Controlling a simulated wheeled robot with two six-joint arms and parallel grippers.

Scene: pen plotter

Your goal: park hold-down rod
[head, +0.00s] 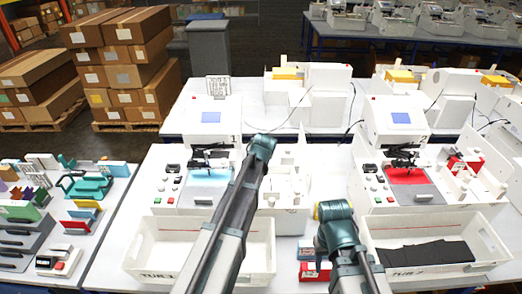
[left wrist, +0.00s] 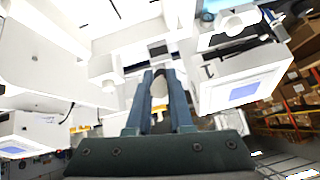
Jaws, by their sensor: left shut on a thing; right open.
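Machine 1 (head: 208,125) has a light blue bed (head: 210,174), with a dark carriage over it. My left arm reaches up along this machine's right side, and its gripper is hidden behind the wrist in the head view. In the left wrist view my left gripper (left wrist: 160,75) has its two fingers close together on a small pale, rounded thing (left wrist: 158,90); I cannot tell whether this is the hold-down rod. My right gripper (head: 332,212) is low between the two machines, open, with its fingertips not clearly visible. I cannot pick out the rod in the head view.
Machine 2 (head: 394,120) with a red bed (head: 404,175) stands to the right. White bins (head: 150,270) (head: 490,235) stand in front of the machines; the right one holds dark sheets (head: 425,253). A red and grey box (head: 315,270) lies between the bins. Left is a parts table (head: 100,240).

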